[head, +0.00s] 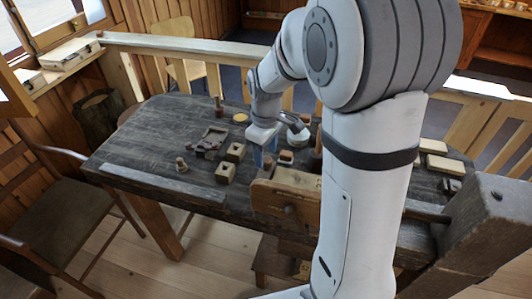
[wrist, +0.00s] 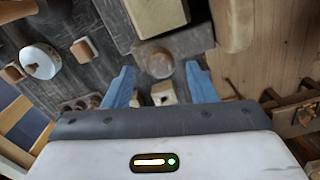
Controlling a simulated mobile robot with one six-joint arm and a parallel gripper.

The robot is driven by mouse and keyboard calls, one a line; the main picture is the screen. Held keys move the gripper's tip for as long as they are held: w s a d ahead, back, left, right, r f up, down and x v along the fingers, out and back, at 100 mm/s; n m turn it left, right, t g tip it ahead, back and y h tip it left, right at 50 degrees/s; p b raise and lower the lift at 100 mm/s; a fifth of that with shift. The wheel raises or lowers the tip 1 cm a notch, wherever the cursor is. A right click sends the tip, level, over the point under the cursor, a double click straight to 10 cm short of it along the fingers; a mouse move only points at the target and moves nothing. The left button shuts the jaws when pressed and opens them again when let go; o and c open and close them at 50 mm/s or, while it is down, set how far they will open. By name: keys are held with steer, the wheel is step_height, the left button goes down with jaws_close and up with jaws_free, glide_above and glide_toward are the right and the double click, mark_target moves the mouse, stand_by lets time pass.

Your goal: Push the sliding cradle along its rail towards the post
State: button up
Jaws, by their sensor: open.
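My gripper (head: 265,160) is open above the dark workbench, just behind the large wooden vise block, with its blue fingers pointing down. In the wrist view my gripper (wrist: 160,84) has a brown, round-ended piece (wrist: 155,60) and a small pale block (wrist: 163,94) showing between the fingers. I see no clear contact with either. I cannot tell for sure which piece is the sliding cradle, its rail or the post. A slim upright turned piece (head: 218,106) stands at the back of the bench. My arm hides much of the bench's right side.
The vise block (head: 287,199) juts from the front edge. Small holed blocks (head: 226,172), a shallow dark tray (head: 212,138) and a small spool (head: 182,164) stand left of my gripper. A long grey strip (head: 165,182) lies along the front edge. The bench's left end is clear.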

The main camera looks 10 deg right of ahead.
steer(key=shift+f, duration=0.8)
steer(key=shift+c, duration=0.5)
jaws_close()
